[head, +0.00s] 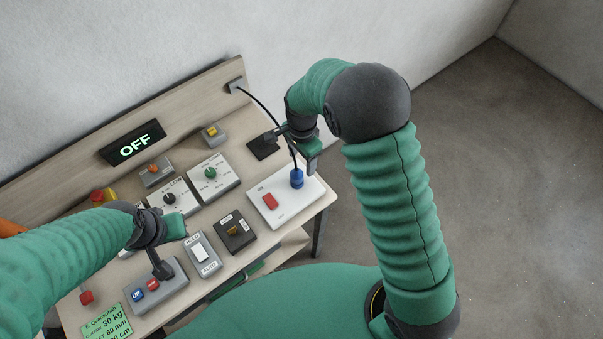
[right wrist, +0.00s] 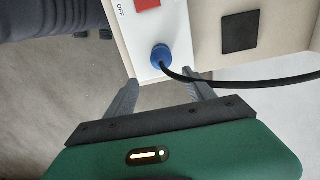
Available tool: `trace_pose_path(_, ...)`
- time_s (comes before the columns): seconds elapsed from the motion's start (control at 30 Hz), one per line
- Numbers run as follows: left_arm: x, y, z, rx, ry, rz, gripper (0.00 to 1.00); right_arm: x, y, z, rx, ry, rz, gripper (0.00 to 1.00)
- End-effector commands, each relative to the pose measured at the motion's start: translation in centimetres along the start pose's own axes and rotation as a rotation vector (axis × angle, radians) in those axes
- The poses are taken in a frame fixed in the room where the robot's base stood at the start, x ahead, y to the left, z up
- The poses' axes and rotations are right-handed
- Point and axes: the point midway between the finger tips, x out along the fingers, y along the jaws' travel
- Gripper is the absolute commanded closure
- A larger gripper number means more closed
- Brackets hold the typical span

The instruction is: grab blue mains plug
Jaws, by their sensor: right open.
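The blue mains plug (head: 297,179) stands upright on the white panel (head: 283,212) at the right end of the bench, beside a red switch (head: 270,202). A black cable runs from its top to a grey wall box. My right gripper (head: 290,154) is open and empty near the plug. In the right wrist view, the plug (right wrist: 160,55) lies ahead, roughly between and beyond the fingertips (right wrist: 160,88), apart from them. My left gripper (head: 162,268) is over the box with blue and red buttons; its jaw opening is unclear.
The black cable (head: 266,113) hangs close to my right gripper and crosses the right wrist view (right wrist: 230,80). A black square (head: 263,148) lies behind the plug. Several switch boxes, including one with a green knob (head: 210,172), fill the bench. An OFF display (head: 133,144) is on the backboard.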

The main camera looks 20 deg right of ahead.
Motion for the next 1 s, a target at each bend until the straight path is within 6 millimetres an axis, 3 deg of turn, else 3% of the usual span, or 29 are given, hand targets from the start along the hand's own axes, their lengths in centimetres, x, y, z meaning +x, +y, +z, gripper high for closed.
trace_pose_path(0.1,-0.6,0.0,-0.1,0.000,0.000,0.000,1.00,2.2,0.0,0.3,-0.002,0.001,0.003,0.38)
trace_pose_path(0.27,-1.1,0.0,-0.3,-0.001,0.000,0.000,1.00,3.8,-0.1,0.6,-0.003,0.002,0.003,0.38)
trace_pose_path(0.5,-2.8,0.0,-0.7,-0.001,0.000,0.000,1.00,7.9,-0.2,0.3,-0.003,-0.001,0.002,0.38)
trace_pose_path(0.77,-2.7,0.0,-0.6,-0.001,0.000,0.000,1.00,8.8,-0.2,0.2,-0.002,-0.001,-0.001,0.38)
trace_pose_path(1.0,-2.7,0.0,-0.6,0.000,0.000,0.000,1.00,8.7,-0.3,0.5,-0.003,0.001,-0.001,0.68)
